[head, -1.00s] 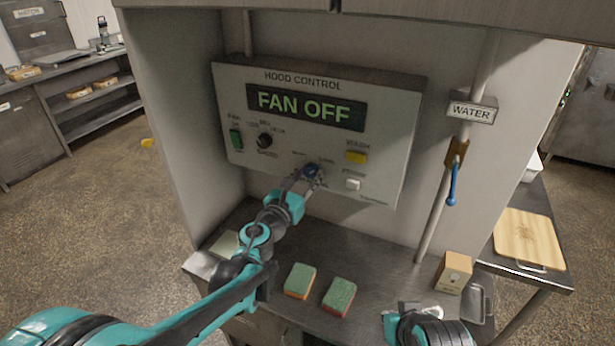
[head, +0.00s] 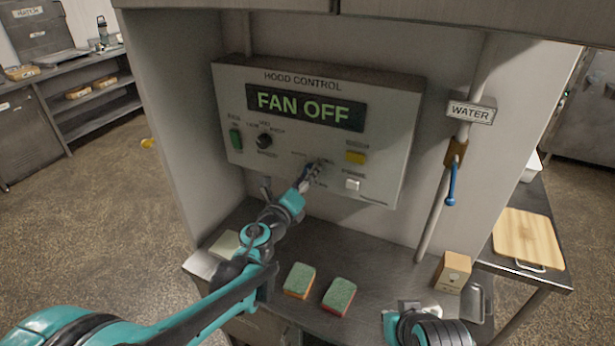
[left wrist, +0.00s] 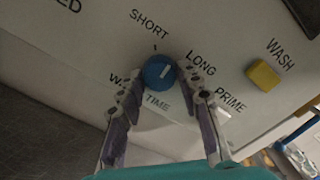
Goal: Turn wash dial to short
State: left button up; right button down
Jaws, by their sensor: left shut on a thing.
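The wash dial (left wrist: 159,73) is a round blue knob with a white pointer mark, on the lower part of the hood control panel (head: 225,95). In the left wrist view, SHORT is printed above it, LONG to its right and TIME below. The pointer mark leans up and right, toward the LONG side rather than at the tick under SHORT. My left gripper (left wrist: 161,80) is shut on the dial, one finger on each side. In the head view my left gripper (head: 311,174) mostly hides the dial. Part of my right arm shows at the lower right; its fingers cannot be made out.
A yellow wash button (head: 356,157) and a white prime button (head: 352,184) sit right of the dial. Two sponges (head: 340,295) and a small box (head: 453,271) stand on the counter below.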

pick_arm(q)
jog(key=shift+r+n, duration=0.1)
jog(key=shift+n, duration=4.1)
jog(key=o, duration=1.2)
jog(key=shift+c, duration=0.2)
jog(key=shift+s, duration=0.1)
jog(key=v, duration=1.1)
jog(key=shift+s+a, duration=0.2)
jog(key=shift+s, duration=0.15)
jog(key=shift+a+n, duration=0.1)
jog(key=shift+n, duration=0.2)
